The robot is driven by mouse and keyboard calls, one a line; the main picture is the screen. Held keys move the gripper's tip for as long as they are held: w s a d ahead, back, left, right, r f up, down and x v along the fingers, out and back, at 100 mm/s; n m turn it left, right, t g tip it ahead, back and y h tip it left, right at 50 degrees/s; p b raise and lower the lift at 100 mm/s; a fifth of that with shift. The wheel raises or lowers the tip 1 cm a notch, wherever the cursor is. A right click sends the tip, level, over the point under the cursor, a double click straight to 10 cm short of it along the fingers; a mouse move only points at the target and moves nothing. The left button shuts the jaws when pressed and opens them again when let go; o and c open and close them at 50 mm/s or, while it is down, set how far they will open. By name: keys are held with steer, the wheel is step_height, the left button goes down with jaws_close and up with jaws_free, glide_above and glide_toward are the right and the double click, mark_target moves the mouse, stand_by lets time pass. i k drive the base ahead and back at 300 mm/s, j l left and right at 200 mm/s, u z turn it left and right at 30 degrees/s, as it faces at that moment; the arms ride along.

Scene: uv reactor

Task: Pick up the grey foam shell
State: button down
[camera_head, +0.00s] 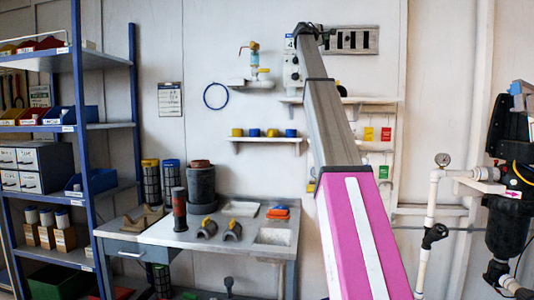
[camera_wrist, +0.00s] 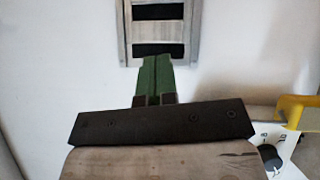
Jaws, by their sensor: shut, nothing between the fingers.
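Two dark grey half-round shells with yellow parts lie on the workbench in the head view, a left one (camera_head: 207,228) and a right one (camera_head: 233,230). They look like the foam shell, but I cannot tell for sure which piece is meant. My gripper (camera_wrist: 156,60) has green fingers, shut together and empty in the wrist view. It points at a slotted metal panel (camera_wrist: 158,27) on the wall. In the head view my arm reaches up to that panel (camera_head: 350,41), far above the bench, and the fingertips are too small to make out. No shell shows in the wrist view.
The workbench (camera_head: 155,236) also holds dark cylinders (camera_head: 201,184), a red-topped tube (camera_head: 179,208) and orange pieces (camera_head: 277,212). A blue shelf rack (camera_head: 79,150) stands left. White pipes and a black housing (camera_head: 508,212) stand right. A yellow-handled thing (camera_wrist: 297,108) shows in the wrist view.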

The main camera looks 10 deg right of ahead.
mark_target(209, 228)
steer(key=k+j, duration=0.2)
steer(key=j, duration=0.2)
steer(key=k+j, duration=0.2)
steer(key=j, duration=0.2)
steer(key=k+j, duration=0.2)
steer(key=j, duration=0.2)
